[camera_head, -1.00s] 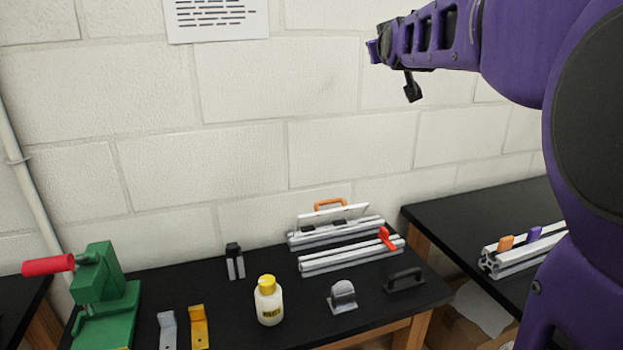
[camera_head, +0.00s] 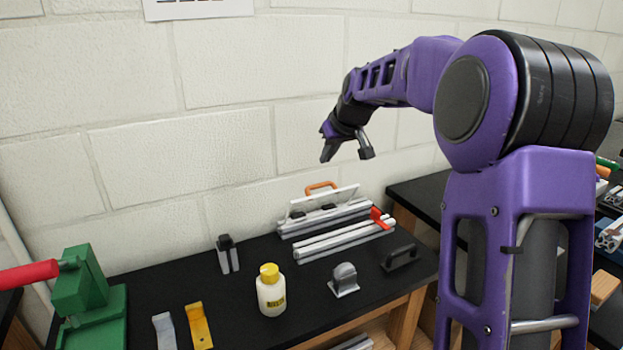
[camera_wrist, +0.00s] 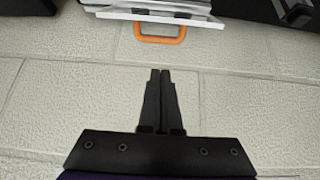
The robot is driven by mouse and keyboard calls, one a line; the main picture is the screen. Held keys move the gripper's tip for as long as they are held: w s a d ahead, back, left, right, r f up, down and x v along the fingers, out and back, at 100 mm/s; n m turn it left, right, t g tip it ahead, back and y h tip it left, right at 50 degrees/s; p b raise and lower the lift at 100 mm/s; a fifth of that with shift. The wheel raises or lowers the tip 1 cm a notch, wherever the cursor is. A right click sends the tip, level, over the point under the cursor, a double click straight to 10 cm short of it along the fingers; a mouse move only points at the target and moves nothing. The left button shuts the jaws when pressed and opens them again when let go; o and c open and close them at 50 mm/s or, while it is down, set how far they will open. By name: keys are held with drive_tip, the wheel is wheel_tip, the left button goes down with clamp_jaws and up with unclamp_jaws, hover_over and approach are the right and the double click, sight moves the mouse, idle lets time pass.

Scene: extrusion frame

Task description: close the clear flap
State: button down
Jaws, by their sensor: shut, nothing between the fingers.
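The clear flap (camera_head: 335,201) stands tilted up at the back of the extrusion frame (camera_head: 325,221), near the wall. An orange handle (camera_head: 321,187) sits on its upper edge. My gripper (camera_head: 326,158) is above the flap in the head view, apart from it and empty. In the wrist view my gripper (camera_wrist: 161,71) has its fingers together. The flap's pale edge (camera_wrist: 165,19) and the orange handle (camera_wrist: 161,39) show ahead of the fingertips there, with a gap between.
A red clamp lever (camera_head: 380,218) is on the front rail (camera_head: 345,238). A yellow-capped bottle (camera_head: 270,292), a grey rounded bracket (camera_head: 343,281) and a black handle (camera_head: 400,257) stand nearer on the black table. The white block wall (camera_head: 250,100) is close behind the flap.

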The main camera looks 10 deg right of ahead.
sight(319, 198)
drive_tip(key=x, duration=1)
drive_tip(key=shift+s+a+f+b, duration=0.1)
drive_tip(key=shift+f+b, duration=0.15)
drive_tip(key=shift+b, duration=0.05)
drive_tip(key=shift+s, duration=0.1)
